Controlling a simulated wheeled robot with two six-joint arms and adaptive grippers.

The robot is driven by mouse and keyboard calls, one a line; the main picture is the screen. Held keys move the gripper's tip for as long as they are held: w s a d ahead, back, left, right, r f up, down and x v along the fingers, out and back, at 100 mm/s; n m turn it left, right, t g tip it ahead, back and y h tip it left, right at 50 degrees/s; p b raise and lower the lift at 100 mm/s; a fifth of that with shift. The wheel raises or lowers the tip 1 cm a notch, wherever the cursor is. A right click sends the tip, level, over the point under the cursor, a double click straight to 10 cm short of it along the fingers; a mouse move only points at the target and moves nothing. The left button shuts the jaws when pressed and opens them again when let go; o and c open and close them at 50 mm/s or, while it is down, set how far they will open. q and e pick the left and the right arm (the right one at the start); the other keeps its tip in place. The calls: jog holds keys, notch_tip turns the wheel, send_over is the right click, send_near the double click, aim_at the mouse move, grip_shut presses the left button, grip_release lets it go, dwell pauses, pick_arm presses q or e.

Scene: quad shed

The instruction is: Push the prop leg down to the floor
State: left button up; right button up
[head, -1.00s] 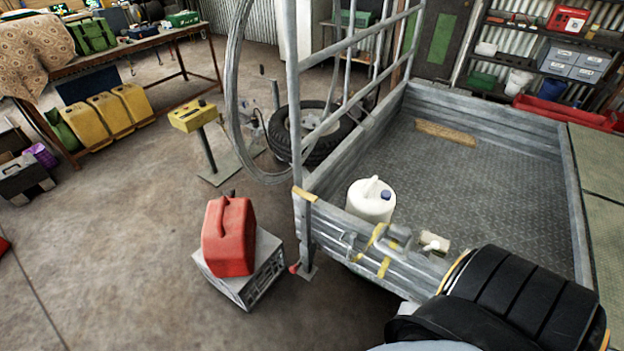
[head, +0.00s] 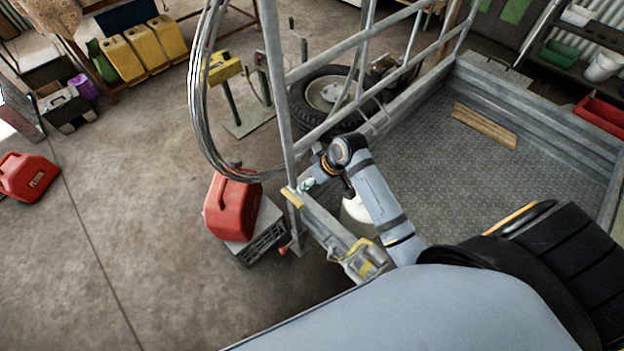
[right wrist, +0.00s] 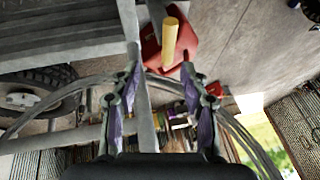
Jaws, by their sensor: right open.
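The prop leg (head: 296,228) is a grey upright at the trailer's near left corner. Its foot is low near the floor, with a small red knob (head: 283,250) beside it; I cannot tell whether the foot touches. A yellow wooden handle (head: 291,197) sits at its top and also shows in the right wrist view (right wrist: 170,42). My right gripper (head: 308,185) is just right of this handle, at the trailer corner. In the right wrist view my gripper (right wrist: 160,82) is open, with a grey bar showing between its fingers and the handle beyond them. My left gripper is out of view.
A red fuel can (head: 232,207) stands on a grey crate (head: 262,235) just left of the leg. A coiled cable (head: 205,120) hangs on the rack's upright (head: 275,85). A white jug (head: 355,215) is in the trailer bed, partly behind my arm.

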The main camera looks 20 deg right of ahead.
jog(key=a, duration=0.1)
send_over(294, 197)
jog(key=s+d, duration=0.2)
notch_tip(294, 197, down, 4)
jog(key=shift+w+a+f+p, duration=0.1)
jog(key=shift+a+p, duration=0.05)
jog(key=shift+p, duration=0.2)
jog(key=x, duration=0.4)
jog(key=shift+w+a+f, duration=0.1)
jog(key=shift+a+f, duration=0.05)
jog(key=shift+f, duration=0.1)
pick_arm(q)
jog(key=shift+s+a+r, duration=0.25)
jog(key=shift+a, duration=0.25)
pick_arm(e)
jog(key=shift+f, duration=0.2)
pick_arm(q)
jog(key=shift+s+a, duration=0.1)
pick_arm(e)
grip_shut()
